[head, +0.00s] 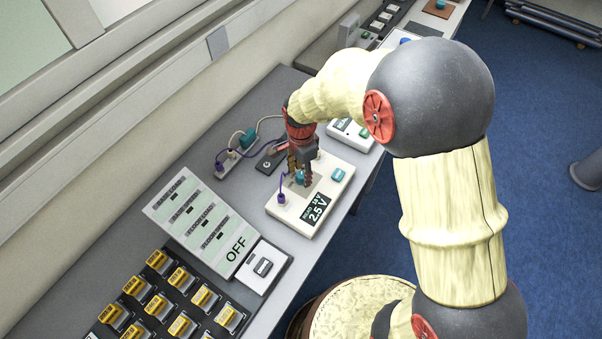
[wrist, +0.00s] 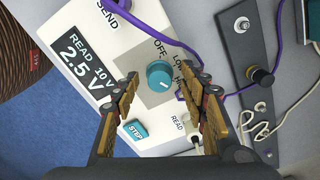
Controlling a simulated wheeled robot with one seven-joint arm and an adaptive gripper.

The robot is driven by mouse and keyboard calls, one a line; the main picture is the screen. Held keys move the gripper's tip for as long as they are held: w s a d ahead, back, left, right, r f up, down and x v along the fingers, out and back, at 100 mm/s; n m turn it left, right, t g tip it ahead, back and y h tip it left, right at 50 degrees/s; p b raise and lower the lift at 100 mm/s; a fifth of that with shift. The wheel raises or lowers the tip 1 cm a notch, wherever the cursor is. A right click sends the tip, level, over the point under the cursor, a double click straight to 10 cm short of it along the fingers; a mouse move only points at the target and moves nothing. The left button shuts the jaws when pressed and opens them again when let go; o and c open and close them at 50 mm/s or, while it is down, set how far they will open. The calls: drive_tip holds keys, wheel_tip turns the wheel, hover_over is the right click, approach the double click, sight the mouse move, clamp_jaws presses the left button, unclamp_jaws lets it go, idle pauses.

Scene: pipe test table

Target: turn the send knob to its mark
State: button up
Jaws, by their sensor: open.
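A white box (head: 311,219) stands on the grey bench with a dark display reading 2.5 V. The send knob (wrist: 158,75), round and teal, sits on a grey patch of its face, beside the labels OFF, LOW and one partly hidden. I cannot tell its exact pointing. In the head view the knob (head: 300,178) is partly hidden by my gripper (head: 299,172). My gripper is open in the wrist view (wrist: 159,87), pointing down at the box, with one fingertip on each side of the knob. Gaps show between knob and fingers; no contact is clear.
A teal STEP button (wrist: 136,129) lies near the left finger. A purple cable (wrist: 197,32) runs past the box to a jack. A grey plate (wrist: 242,50) with a black post lies alongside. A tilted OFF panel (head: 200,222) and yellow-labelled switches (head: 180,278) stand nearer.

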drive_tip(key=shift+f, duration=0.25)
drive_tip(key=shift+c, duration=0.4)
clamp_jaws()
